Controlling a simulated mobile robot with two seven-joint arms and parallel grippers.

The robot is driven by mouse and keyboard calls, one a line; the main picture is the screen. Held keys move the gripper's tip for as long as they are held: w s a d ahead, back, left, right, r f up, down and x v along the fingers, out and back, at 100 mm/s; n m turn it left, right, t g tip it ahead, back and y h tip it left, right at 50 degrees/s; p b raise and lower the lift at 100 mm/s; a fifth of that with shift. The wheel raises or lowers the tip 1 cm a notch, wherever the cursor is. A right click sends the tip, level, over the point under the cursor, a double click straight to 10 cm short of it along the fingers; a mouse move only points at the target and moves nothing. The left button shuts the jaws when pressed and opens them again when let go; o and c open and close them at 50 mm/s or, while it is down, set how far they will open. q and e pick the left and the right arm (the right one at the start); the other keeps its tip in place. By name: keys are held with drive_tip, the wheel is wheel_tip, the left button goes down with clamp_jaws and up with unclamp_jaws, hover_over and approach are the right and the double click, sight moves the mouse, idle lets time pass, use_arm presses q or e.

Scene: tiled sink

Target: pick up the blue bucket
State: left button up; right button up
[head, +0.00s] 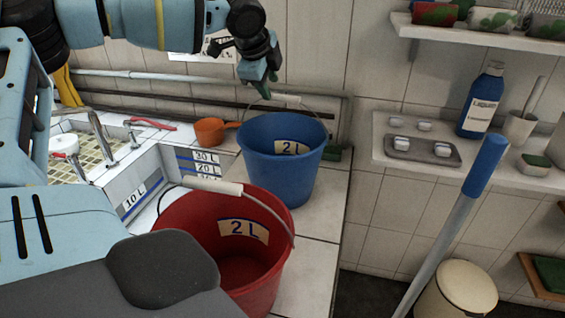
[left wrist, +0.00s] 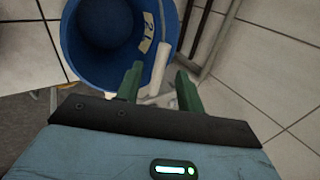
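The blue bucket (head: 283,150) with a "2 L" label stands upright on the white tiled counter (head: 325,210). Its wire handle is raised, with a white grip (head: 286,99) above the rim. My left gripper (head: 265,88) is just above the bucket's back rim, close to the handle. In the left wrist view the bucket (left wrist: 85,60) fills the upper left. There the green fingers of my left gripper (left wrist: 160,77) are apart, and the white grip (left wrist: 160,60) shows between them; I cannot tell whether they touch it. My right gripper is not in view.
A red bucket (head: 200,235) stands in front of the blue one. An orange scoop (head: 211,130) lies left of it, near the sink (head: 85,155). Pipes run along the wall behind. A shelf (head: 500,175) with a blue bottle (head: 481,102) is to the right.

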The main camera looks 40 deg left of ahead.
sight(275, 95)
use_arm(q)
drive_tip(key=shift+x, duration=3.15)
drive_tip(key=shift+w+d+r, duration=0.1)
drive_tip(key=shift+w+d, duration=0.05)
clamp_jaws()
